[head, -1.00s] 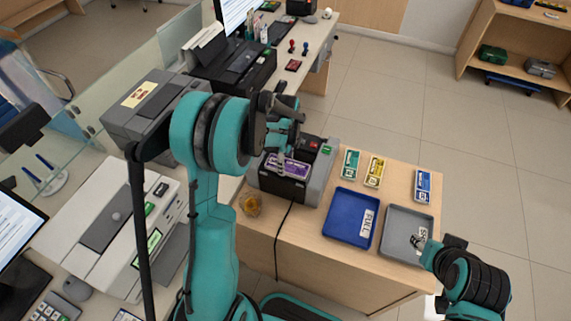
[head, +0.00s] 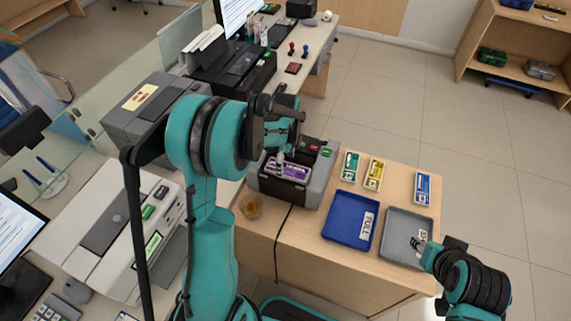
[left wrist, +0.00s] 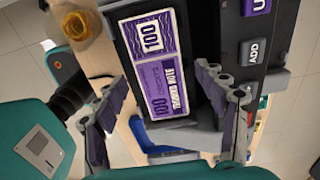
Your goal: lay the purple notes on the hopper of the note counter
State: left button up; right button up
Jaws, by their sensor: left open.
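The purple notes (head: 287,170) lie on the hopper of the note counter (head: 318,183), a grey and black machine on the wooden counter. In the left wrist view the purple notes (left wrist: 152,62) show a white band and the number 100, flat on the black hopper. My left gripper (head: 281,155) is over the hopper, just behind the notes in the head view.
A blue tray (head: 349,220) and a grey tray (head: 399,254) lie right of the machine. Green notes (head: 350,167), yellow notes (head: 374,174) and blue notes (head: 422,188) lie behind them. An amber bowl (head: 250,207) stands at the counter's left end.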

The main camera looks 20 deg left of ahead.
aim_at(285, 168)
pick_arm(q)
notch_tip(285, 168, up, 10)
jog(key=p, duration=0.2)
jog(key=s+d+r+n+t, duration=0.3)
jog(key=s+d+n, duration=0.1)
jog(key=s+n, duration=0.4)
jog(key=s+d+r+n+t, duration=0.4)
jog(key=s+n, duration=0.5)
jog(key=s, duration=0.1)
jog(key=shift+s+d+r, duration=0.15)
jog(key=shift+s+r, duration=0.1)
jog(key=shift+s, duration=0.15)
